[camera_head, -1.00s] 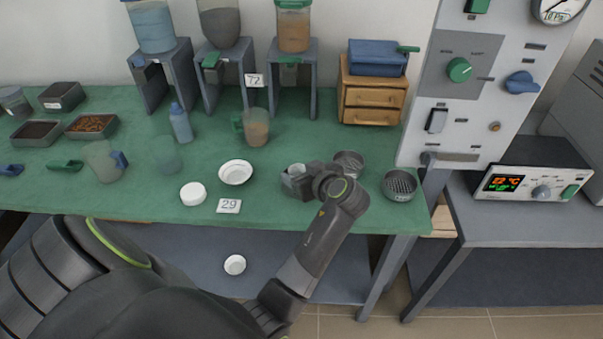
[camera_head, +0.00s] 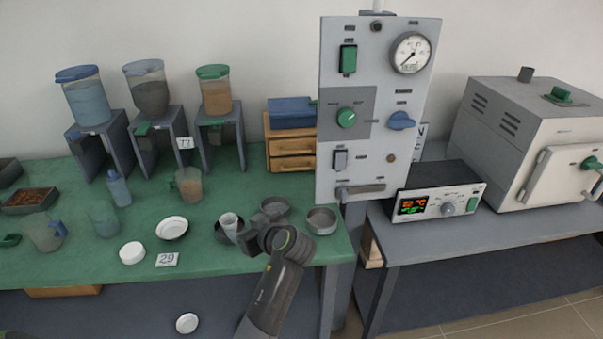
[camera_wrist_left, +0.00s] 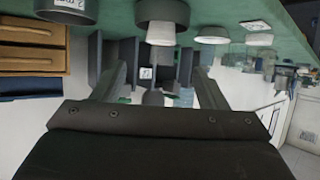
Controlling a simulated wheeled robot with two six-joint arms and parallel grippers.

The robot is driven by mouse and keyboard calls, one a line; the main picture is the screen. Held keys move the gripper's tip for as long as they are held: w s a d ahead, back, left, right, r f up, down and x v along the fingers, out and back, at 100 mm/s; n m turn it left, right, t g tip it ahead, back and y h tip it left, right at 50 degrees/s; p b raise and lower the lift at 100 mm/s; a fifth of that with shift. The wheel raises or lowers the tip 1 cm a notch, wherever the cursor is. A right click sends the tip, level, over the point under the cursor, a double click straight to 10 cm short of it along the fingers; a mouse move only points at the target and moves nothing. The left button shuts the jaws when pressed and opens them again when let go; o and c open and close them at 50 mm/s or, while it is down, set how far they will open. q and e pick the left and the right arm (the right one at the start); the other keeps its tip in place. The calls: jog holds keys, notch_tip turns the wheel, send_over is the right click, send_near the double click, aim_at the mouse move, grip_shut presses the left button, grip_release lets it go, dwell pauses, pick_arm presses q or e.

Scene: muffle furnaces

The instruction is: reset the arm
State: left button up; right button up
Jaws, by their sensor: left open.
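My left gripper (camera_head: 250,228) is low over the front right part of the green table, just right of a small whitish cup (camera_head: 230,225). In the left wrist view the two fingers (camera_wrist_left: 158,85) are apart with nothing held between them. My right gripper is in neither view.
Grey round dishes (camera_head: 321,221) stand right of my gripper. A control panel (camera_head: 372,110) rises behind right. A controller (camera_head: 437,192) and furnace (camera_head: 535,140) stand on the grey table.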

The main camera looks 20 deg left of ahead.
pick_arm(q)
jog(key=s+f+m, duration=0.1)
jog(key=s+f, duration=0.1)
jog(key=s+a+f+h, duration=0.1)
jog(key=s+f, duration=0.1)
jog(key=s, duration=0.1)
jog(key=s+f+m+h, duration=0.1)
jog(key=s+f, duration=0.1)
jog(key=s, duration=0.1)
jog(key=shift+a+f+m+g, duration=0.3)
jog(key=shift+a+f+g, duration=0.05)
jog(key=shift+a+g, duration=0.05)
jog(key=s+d+f+m+g+h, duration=0.15)
jog(key=s+m+h, duration=0.3)
jog(key=s, duration=0.75)
jog(key=s+d+f+m+h, duration=0.25)
jog(key=s+m, duration=0.25)
jog(key=s, duration=0.6)
notch_tip(320, 180, down, 25)
jog(key=s+a+g+h, duration=0.1)
jog(key=s+d+f+g, duration=0.1)
jog(key=s+f, duration=1.4)
jog(key=shift+d+f, duration=0.2)
